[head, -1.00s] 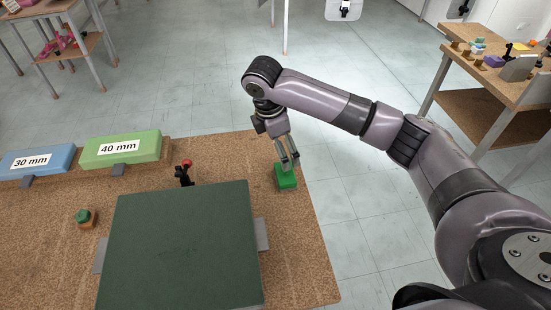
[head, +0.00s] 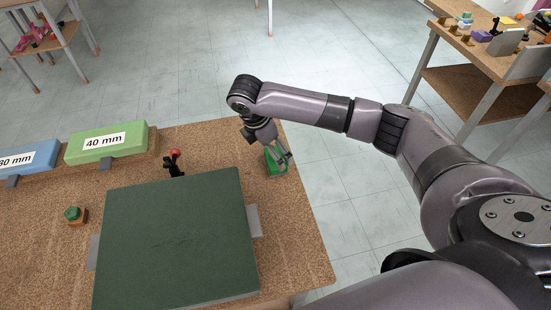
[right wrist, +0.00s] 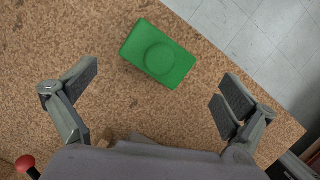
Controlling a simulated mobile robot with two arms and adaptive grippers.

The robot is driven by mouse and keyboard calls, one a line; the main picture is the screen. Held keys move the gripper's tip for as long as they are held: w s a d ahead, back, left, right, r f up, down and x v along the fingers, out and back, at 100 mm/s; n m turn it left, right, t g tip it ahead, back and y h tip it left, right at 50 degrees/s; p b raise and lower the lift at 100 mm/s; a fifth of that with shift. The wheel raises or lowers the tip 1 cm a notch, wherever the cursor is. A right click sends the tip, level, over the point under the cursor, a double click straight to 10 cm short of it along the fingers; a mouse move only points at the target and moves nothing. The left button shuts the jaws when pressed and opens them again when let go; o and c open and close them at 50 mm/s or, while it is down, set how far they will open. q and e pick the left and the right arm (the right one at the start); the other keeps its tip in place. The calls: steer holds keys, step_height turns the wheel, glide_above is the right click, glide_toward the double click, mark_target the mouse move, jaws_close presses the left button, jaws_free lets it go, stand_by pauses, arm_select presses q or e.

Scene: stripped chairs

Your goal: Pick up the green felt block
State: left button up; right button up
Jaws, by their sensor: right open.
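The green block (head: 271,163) lies on the cork-coloured table top near its far right edge. In the right wrist view the green block (right wrist: 160,54) shows whole, with a round raised or sunken disc on its top face. My right gripper (head: 286,157) is above and beside it, partly covering it in the head view. In the right wrist view my right gripper (right wrist: 158,92) is open and empty, its fingers wide apart; the block lies beyond the fingertips, not between them. My left gripper is not in view.
A large dark green board (head: 175,240) takes up the table's middle. A red-topped black clamp (head: 175,163) stands behind it. Green (head: 105,142) and blue (head: 30,160) labelled blocks are at the back left. A small green piece (head: 72,213) sits left. The table's right edge is close to the block.

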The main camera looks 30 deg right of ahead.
steer(key=x, duration=0.5)
steer(key=shift+d+f+p, duration=0.1)
steer(key=shift+d+p, duration=0.15)
steer(key=shift+p, duration=0.15)
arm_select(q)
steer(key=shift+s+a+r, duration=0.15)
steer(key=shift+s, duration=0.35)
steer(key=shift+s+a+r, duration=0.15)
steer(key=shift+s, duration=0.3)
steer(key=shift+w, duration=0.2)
arm_select(e)
steer(key=c, duration=1.1)
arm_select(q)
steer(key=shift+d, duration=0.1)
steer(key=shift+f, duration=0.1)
arm_select(e)
steer(key=shift+r, duration=10.1)
steer(key=shift+w, duration=0.1)
